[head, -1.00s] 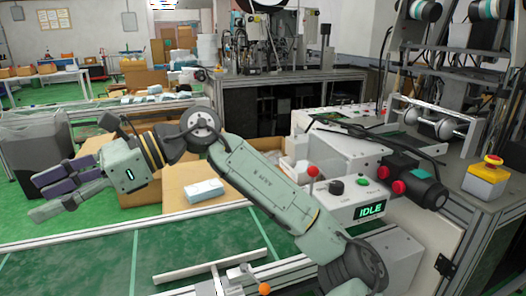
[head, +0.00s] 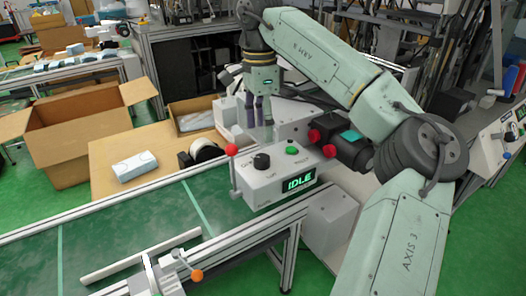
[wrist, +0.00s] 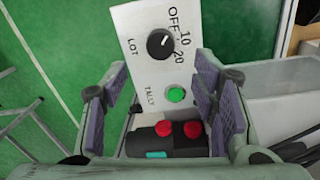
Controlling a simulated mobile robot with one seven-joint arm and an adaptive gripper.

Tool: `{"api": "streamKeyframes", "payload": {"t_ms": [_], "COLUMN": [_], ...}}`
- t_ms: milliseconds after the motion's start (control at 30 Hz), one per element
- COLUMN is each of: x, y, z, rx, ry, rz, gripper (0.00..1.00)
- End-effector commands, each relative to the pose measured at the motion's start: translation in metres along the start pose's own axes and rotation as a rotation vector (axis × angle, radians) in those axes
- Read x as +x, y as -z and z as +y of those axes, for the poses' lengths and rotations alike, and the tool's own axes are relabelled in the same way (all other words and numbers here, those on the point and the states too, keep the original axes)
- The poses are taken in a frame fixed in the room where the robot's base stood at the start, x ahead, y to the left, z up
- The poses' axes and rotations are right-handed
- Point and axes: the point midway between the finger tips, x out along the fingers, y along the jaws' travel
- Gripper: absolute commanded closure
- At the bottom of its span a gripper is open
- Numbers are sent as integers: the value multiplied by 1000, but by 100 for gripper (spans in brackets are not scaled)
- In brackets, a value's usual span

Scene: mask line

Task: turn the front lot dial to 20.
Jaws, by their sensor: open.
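The lot dial (head: 262,161) is a black round knob on the white control box (head: 262,188). In the wrist view the dial (wrist: 160,44) sits beyond the fingertips, beside the words LOT, OFF, 10 and 20. Its white mark points up and to the right; I cannot tell exactly which label it meets. My gripper (head: 259,118) points down above the box, behind the dial and apart from it. In the wrist view my gripper (wrist: 160,82) is open and empty, with purple pads spread wide.
A green tally button (head: 292,150) is right of the dial. Two red buttons (head: 314,135) are on a dark housing nearby. A red-knobbed lever (head: 231,150) rises left of the dial. The IDLE display (head: 299,182) is below. The green belt (head: 130,235) in front is mostly clear.

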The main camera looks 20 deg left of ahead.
Motion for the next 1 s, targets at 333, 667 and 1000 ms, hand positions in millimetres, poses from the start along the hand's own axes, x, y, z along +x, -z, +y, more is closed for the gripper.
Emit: {"api": "streamKeyframes", "payload": {"t_ms": [333, 667, 1000], "x": [63, 82, 82], "y": [-1, -2, -2], "z": [0, 0, 0], "rx": [-2, -1, -1], "ry": [-1, 2, 2], "rz": [-4, -4, -4], "gripper": [46, 46, 58]}}
